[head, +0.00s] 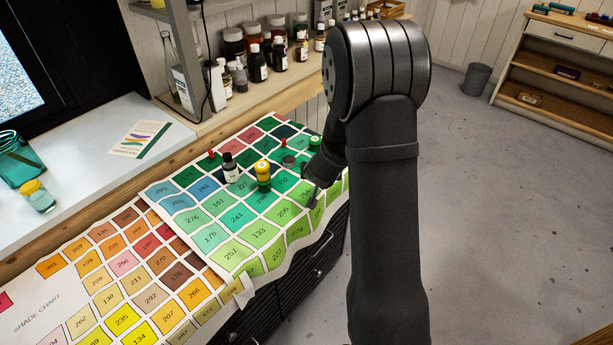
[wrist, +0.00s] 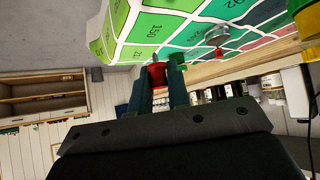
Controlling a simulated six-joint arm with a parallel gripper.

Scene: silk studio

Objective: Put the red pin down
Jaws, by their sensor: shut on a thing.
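My gripper (wrist: 160,85) is shut on a red pin (wrist: 157,75), which shows between the two dark fingers in the wrist view. The pin is close to the green shade chart (wrist: 150,30); I cannot tell whether it touches it. In the head view, my gripper (head: 314,195) is low over the right, light green part of the chart (head: 232,262), and my arm hides most of it. The held pin cannot be made out there. Another small red pin (head: 212,154) stands on the chart further left.
A dark bottle with a white label (head: 231,170), a yellow-and-green spool (head: 263,175) and a grey disc (head: 289,161) stand on the chart left of my gripper. A green item (head: 314,143) is behind it. Several bottles line the back shelf. The front of the chart is clear.

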